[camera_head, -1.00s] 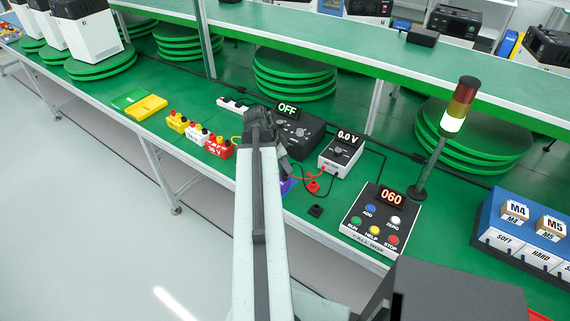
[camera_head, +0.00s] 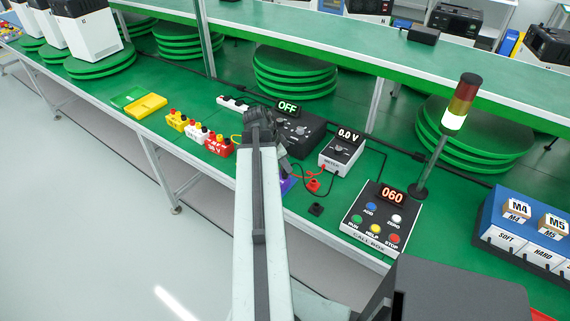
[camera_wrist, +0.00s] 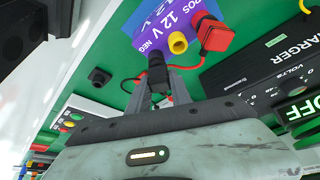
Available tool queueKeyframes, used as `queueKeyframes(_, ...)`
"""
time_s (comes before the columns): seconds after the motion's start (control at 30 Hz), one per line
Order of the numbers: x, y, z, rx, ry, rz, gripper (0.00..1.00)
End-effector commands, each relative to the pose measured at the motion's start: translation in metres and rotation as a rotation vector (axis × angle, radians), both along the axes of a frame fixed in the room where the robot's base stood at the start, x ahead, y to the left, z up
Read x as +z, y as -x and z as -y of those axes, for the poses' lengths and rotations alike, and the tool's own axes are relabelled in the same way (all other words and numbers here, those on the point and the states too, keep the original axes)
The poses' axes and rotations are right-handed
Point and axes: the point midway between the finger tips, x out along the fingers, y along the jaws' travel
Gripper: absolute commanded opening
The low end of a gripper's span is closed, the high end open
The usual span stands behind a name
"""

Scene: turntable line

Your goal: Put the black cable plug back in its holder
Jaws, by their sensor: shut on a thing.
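My gripper (camera_wrist: 160,90) is shut on the black plug (camera_wrist: 158,70) at the NEG end of the purple 12 V block (camera_wrist: 150,22). I cannot tell whether the plug is still seated there or just clear of it. In the head view my arm hides the plug and most of the purple block (camera_head: 287,185). A small black holder (camera_wrist: 98,77) stands on the green bench, left of my gripper in the wrist view. In the head view the black holder (camera_head: 316,210) is near the bench's front edge, right of my arm.
A red plug (camera_wrist: 215,35) sits at the POS end, beside a yellow post (camera_wrist: 178,42). A red holder (camera_head: 313,187) is behind the black one. The meter (camera_head: 341,154), charger (camera_head: 297,132), call box (camera_head: 380,218) and red, white and yellow blocks (camera_head: 219,146) stand around.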

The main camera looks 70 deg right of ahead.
Motion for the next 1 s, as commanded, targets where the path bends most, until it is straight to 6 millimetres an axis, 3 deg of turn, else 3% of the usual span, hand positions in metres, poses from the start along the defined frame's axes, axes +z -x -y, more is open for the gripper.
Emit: queueKeyframes(1.0,-0.0079,0.0004,0.0001,0.000,0.000,0.000,0.00)
